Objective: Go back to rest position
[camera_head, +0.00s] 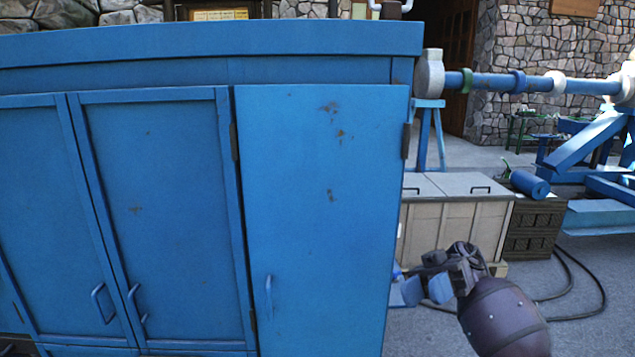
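My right gripper (425,291) is low, right of the middle of the head view, beside the right edge of the blue cabinet (320,190). Its two bluish fingers stand apart with nothing seen between them. The dark rounded link of my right arm comes in from the lower right. My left gripper is not in view.
Behind the gripper stand a pale wooden crate (450,215) and a dark crate (530,232). A blue shaft (590,87) runs above them to a blue frame (575,150). Black cable (590,316) lies on the grey ground. The cabinet fills the left side.

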